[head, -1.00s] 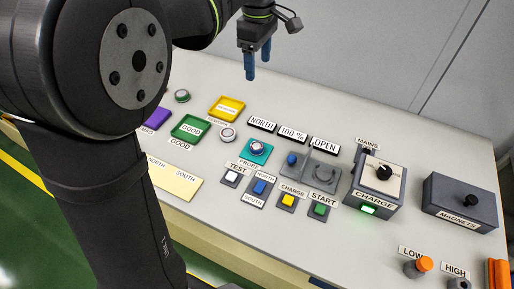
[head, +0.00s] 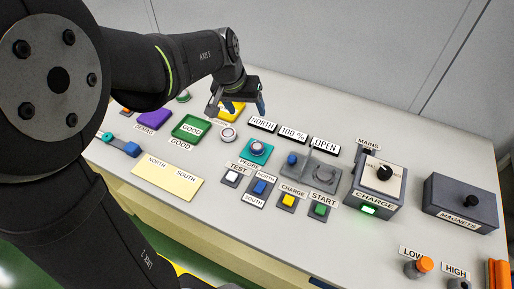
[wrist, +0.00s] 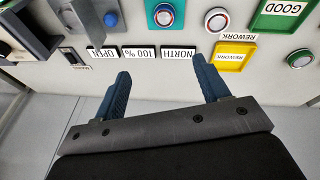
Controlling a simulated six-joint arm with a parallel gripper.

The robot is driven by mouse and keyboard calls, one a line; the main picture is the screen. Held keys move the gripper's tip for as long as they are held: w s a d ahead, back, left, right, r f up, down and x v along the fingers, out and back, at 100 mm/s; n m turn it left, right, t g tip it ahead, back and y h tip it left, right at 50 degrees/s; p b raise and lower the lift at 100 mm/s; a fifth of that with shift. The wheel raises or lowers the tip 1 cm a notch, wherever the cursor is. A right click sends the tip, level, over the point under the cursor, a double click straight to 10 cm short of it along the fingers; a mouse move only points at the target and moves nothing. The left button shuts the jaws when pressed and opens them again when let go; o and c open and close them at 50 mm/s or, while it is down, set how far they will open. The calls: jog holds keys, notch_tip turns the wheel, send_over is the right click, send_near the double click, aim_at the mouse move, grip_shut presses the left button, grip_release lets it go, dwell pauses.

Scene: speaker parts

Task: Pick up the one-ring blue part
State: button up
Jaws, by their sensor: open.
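My gripper (head: 245,107) is open and empty, above the back of the table beside the yellow rework tray (head: 238,113). In the wrist view its two blue fingers (wrist: 160,70) are apart, with the NORTH display between and beyond them. A round part with a red ring and bluish centre (wrist: 164,16) sits on the teal probe pad (head: 266,155). A pale round part with a red ring (head: 228,134) lies on the table left of it. A round part with a green ring (wrist: 300,58) lies near the rework tray. I cannot make out which is the one-ring blue part.
The green GOOD tray (head: 191,127), purple demag pad (head: 153,120) and cream NORTH/SOUTH plate (head: 167,182) are at left. Displays (head: 293,133) stand behind the buttons. The charge box (head: 378,185) and magnets box (head: 461,202) rise at right.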

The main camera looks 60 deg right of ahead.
notch_tip(320, 180, down, 4)
jog(key=w+a+r+m, duration=0.1)
jog(key=a+m, duration=0.2)
jog(key=m, duration=0.2)
jog(key=h, duration=0.1)
send_over(257, 146)
jog(key=w+a, duration=0.1)
jog(key=a, duration=0.2)
jog(key=f, duration=1.1)
jog(key=shift+w+d+f, duration=0.1)
jog(key=shift+d+f, duration=0.1)
jog(key=shift+f, duration=0.15)
jog(key=shift+s+x, duration=0.1)
jog(key=shift+x, duration=1.2)
jog(key=shift+s+x, duration=0.15)
jog(key=shift+x, duration=1.15)
jog(key=shift+d+r, duration=0.1)
jog(key=c, duration=1.3)
jog(key=shift+c, duration=0.2)
